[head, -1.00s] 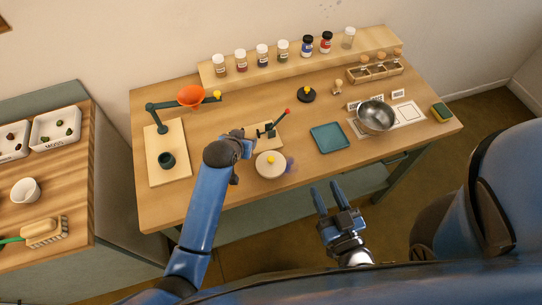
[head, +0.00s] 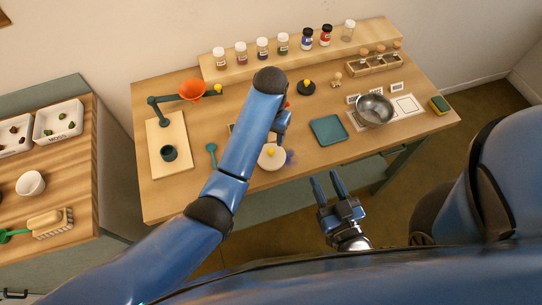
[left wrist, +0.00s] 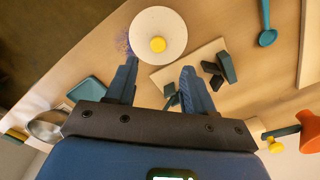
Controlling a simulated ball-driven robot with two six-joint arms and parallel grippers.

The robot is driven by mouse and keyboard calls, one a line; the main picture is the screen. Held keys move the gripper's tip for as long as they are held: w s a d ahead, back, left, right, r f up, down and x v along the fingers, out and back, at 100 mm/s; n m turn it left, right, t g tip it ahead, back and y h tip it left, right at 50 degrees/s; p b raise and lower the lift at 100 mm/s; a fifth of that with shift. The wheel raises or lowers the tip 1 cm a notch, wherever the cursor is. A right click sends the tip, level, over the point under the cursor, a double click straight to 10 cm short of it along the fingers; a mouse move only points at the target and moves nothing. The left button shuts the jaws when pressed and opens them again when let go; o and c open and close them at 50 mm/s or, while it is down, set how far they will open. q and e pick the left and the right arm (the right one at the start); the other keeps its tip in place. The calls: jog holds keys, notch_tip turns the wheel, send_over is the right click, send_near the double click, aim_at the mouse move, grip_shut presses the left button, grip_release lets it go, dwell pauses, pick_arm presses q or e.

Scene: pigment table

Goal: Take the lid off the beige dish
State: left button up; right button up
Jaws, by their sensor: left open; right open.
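The beige dish with its lid on (head: 268,160) stands near the front edge of the table, partly hidden by my left arm in the head view. The lid has a yellow knob (head: 271,152). In the left wrist view the round lid (left wrist: 146,28) with its yellow knob (left wrist: 158,44) lies just beyond the fingertips. My left gripper (left wrist: 158,70) is open and empty, and the knob lies roughly in line with the gap between its fingers. My right gripper (head: 326,180) is open and empty in front of the table.
A teal tray (head: 328,130) lies right of the dish, with a metal bowl (head: 375,110) beyond it. A teal spoon (head: 211,154) lies left of my arm. A stand with an orange funnel (head: 192,90) is at the left. A purple smear (left wrist: 124,43) marks the table beside the dish.

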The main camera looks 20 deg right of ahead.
aim_at(271, 151)
pick_arm(q)
jog(key=shift+f, duration=0.65)
jog(key=shift+s+f+p, duration=0.2)
jog(key=shift+f+p, duration=0.25)
jog(key=shift+f, duration=0.05)
jog(key=f, duration=0.2)
jog(key=f+p, duration=0.1)
jog(key=shift+s+a+f, duration=0.1)
jog(key=shift+s, duration=0.15)
jog(key=shift+f, duration=0.55)
jog(key=shift+c, duration=0.5)
grip_shut()
